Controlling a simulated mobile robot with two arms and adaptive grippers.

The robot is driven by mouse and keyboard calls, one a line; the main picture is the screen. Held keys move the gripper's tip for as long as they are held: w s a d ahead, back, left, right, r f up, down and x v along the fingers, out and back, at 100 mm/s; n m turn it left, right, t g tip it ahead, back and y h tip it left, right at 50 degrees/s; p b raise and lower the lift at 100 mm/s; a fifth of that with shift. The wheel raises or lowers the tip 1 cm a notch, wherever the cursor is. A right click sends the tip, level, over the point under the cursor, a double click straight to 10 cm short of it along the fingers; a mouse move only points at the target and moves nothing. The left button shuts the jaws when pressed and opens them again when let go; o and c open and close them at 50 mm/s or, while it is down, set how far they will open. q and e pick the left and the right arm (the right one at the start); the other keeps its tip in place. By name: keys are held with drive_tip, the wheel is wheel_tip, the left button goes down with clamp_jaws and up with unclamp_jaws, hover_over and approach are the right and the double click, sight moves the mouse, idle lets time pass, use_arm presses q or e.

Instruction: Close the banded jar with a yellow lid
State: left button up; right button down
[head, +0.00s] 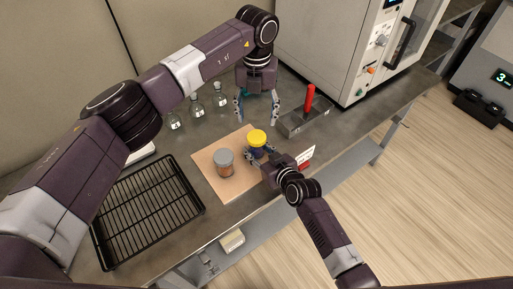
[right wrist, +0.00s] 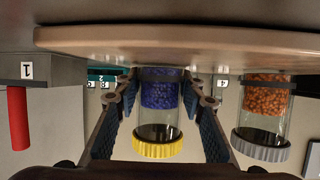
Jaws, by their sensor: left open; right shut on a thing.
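A jar with blue contents (right wrist: 160,93) stands between the fingers of my right gripper (right wrist: 162,128), which is shut on it. The right wrist view is upside down, so the jar's yellow lid (right wrist: 158,150) shows at the bottom, on the jar's mouth. I cannot tell how tight it is. In the head view the yellow lid (head: 257,137) tops the jar at the right of the tan board (head: 213,157). My left gripper (head: 257,119) is open and empty behind the jar, its fingers pointing down.
A grey-lidded jar (head: 224,157) with orange contents stands left on the board. A grey block (head: 292,127) with a red handle (head: 309,97) is to the right. Several small flasks (head: 198,107) stand at the back. A black rack (head: 145,212) lies front left. A white cabinet (head: 335,45) stands behind.

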sight(257, 136)
use_arm(q)
drive_tip(key=n, duration=1.5)
drive_tip(key=shift+n, duration=0.4)
drive_tip(key=n, duration=0.6)
drive_tip(key=shift+n, duration=0.3)
drive_tip(key=shift+f, duration=0.15)
drive_tip(key=shift+f, duration=3.9)
drive_tip(key=shift+c, duration=0.6)
